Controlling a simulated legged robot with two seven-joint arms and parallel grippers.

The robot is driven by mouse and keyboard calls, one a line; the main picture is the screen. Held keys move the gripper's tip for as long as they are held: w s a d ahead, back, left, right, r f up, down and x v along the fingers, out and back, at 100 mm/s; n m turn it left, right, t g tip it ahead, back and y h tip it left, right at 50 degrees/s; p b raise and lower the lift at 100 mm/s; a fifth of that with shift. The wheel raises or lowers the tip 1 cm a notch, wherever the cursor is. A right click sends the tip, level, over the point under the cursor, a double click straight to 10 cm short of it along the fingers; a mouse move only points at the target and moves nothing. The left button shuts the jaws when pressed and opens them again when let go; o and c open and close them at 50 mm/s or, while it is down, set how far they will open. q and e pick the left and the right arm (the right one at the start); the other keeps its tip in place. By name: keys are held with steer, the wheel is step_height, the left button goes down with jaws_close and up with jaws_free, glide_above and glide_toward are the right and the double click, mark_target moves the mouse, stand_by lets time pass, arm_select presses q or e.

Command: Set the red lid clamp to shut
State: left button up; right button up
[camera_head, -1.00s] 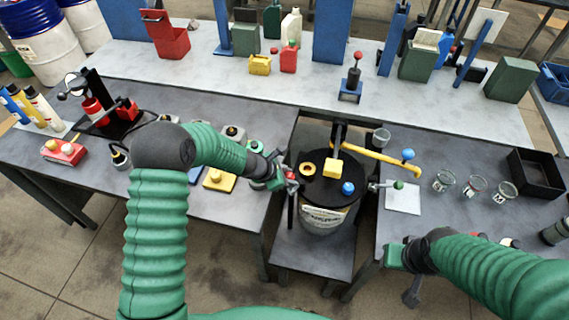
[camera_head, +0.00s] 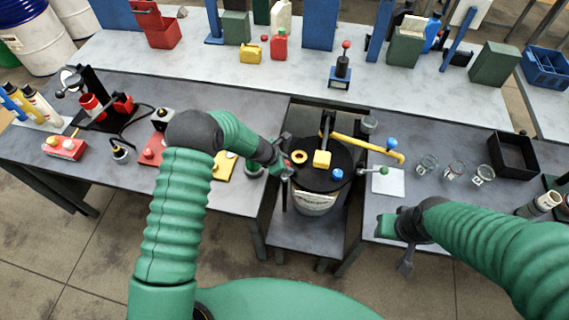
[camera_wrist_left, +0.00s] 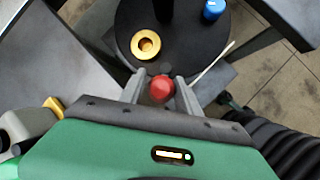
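The black-lidded drum (camera_head: 315,202) stands in the gap between two grey tables. The red ball knob (camera_wrist_left: 162,89) of the lid clamp shows at the drum's near edge in the left wrist view. My left gripper (camera_head: 284,173) is at the left side of the lid. In the left wrist view its fingers (camera_wrist_left: 162,82) stand apart, one on each side of the red knob. Whether they touch it is unclear. The clamp's lower part is hidden; in the head view my gripper mostly covers it. My right gripper (camera_head: 404,258) hangs before the right table, away from the drum; its opening is unclear.
On the lid are a brass ring (camera_wrist_left: 145,44), a blue cap (camera_wrist_left: 213,9) and a yellow block (camera_head: 322,159). A yellow bar (camera_head: 365,144) reaches right from the drum. Glass jars (camera_head: 455,170) and a black tray (camera_head: 513,156) stand on the right table.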

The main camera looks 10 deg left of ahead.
arm_select(q)
steer(key=shift+o, duration=1.2)
steer(key=shift+w, duration=0.1)
steer(key=shift+w+d+f, duration=0.1)
steer(key=shift+f, duration=0.05)
steer(key=b+v, duration=0.1)
steer(key=v, duration=1.5)
steer(key=shift+r, duration=0.35)
arm_select(e)
steer(key=shift+w+d+f, duration=0.1)
steer(key=shift+d+f, duration=0.05)
steer(key=shift+f, duration=0.4)
arm_select(q)
steer(key=shift+a, duration=0.2)
arm_select(e)
steer(key=shift+w, duration=0.1)
